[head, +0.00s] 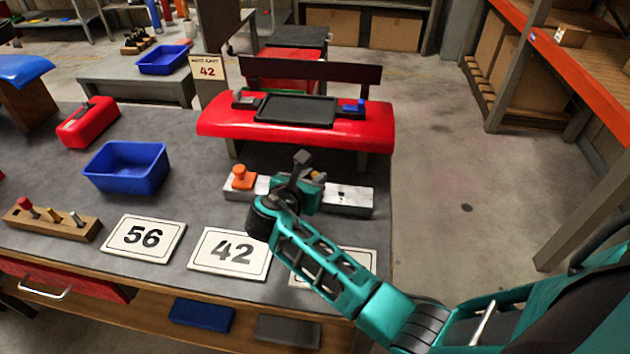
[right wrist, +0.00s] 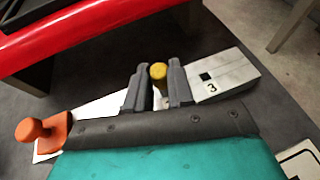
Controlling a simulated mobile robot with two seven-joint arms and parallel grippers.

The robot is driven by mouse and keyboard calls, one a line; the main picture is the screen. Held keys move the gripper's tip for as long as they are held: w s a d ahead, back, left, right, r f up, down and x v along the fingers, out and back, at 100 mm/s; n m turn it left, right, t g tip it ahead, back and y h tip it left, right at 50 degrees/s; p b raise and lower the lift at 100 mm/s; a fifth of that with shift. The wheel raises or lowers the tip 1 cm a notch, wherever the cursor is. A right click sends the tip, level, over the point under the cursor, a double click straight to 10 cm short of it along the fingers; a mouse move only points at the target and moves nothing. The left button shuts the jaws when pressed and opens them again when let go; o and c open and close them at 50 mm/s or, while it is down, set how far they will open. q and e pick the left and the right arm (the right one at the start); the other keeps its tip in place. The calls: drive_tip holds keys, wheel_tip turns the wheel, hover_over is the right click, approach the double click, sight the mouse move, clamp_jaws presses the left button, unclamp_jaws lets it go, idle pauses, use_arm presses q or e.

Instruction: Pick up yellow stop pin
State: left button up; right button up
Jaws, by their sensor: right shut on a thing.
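The yellow stop pin (right wrist: 158,72) stands between the two dark fingers of my right gripper (right wrist: 157,88), which is shut on it. Its rounded yellow head shows above the fingers; its lower end is mostly hidden, so I cannot tell if it sits in the bar. In the head view my right gripper (head: 308,178) is over the middle of a pale bar (head: 352,201) on the grey bench. The bar also shows in the right wrist view (right wrist: 230,76), with a dark square hole and a 3. My left gripper is not in view.
An orange knob (head: 242,177) is at the bar's left end. A red stand (head: 220,121) with a black tray (head: 296,109) is just behind. A blue bin (head: 127,167), a wooden pin rack (head: 53,222) and number cards (head: 229,251) lie on the bench.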

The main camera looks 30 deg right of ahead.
clamp_jaws()
drive_tip(key=shift+r, duration=0.1)
